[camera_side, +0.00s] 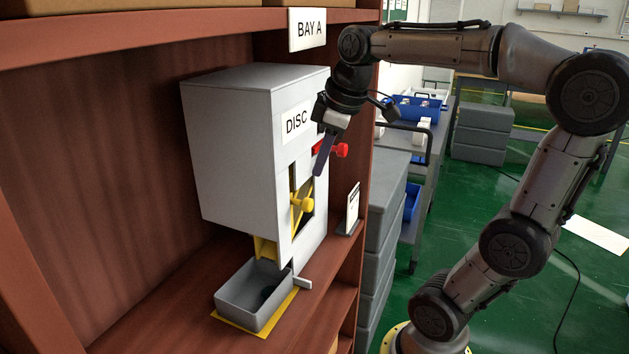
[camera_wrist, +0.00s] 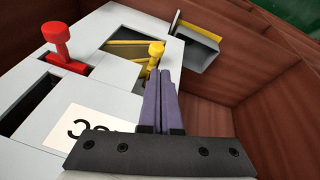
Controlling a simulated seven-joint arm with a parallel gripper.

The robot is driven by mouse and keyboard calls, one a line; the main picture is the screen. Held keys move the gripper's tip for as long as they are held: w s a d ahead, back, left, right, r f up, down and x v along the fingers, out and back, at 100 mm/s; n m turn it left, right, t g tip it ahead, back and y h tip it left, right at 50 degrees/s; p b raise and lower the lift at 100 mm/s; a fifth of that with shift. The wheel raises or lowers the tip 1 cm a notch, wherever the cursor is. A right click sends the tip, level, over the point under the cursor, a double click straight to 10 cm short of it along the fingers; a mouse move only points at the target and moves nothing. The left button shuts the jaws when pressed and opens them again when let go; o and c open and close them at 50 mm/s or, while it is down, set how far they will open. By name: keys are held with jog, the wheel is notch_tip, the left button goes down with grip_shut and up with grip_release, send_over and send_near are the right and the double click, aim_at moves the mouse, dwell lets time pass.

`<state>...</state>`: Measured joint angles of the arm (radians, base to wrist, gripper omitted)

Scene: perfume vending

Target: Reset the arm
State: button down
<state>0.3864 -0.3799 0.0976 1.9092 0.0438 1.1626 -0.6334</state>
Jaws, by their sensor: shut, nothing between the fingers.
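My arm reaches in from the right in the side view, elbow raised. My gripper (camera_side: 319,172) is shut and empty, pointing down in front of the dispenser's face. Its two purple fingers (camera_wrist: 160,88) lie together in the wrist view. The grey dispenser box (camera_side: 225,150) stands on the shelf, with a label reading "DISC". A red knob (camera_side: 341,150) sits right of the fingers and a yellow knob (camera_side: 307,204) below them. The wrist view also shows the red knob (camera_wrist: 57,40) and the yellow knob (camera_wrist: 155,52). Whether the fingers touch anything cannot be told.
A grey tray (camera_side: 236,303) on a yellow mat (camera_side: 262,332) sits under the yellow chute (camera_side: 264,248), with something dark inside. A small sign (camera_side: 353,207) stands on the shelf's right. The brown shelf (camera_side: 180,318) encloses the dispenser. Carts stand beyond; the green floor has open room.

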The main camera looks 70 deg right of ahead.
jog(key=s+a+r+n, duration=0.1)
jog(key=s+a+r, duration=0.1)
jog(key=a, duration=0.2)
jog(key=s+a+f+m+t+y, duration=0.1)
jog(key=s+a+f+m, duration=0.2)
jog(key=f, duration=0.8)
jog(key=s+a, duration=0.2)
jog(key=s, duration=0.2)
jog(key=shift+s+a+m+t, duration=0.2)
jog(key=shift+a+m+t, duration=0.05)
jog(key=shift+m+t, duration=0.15)
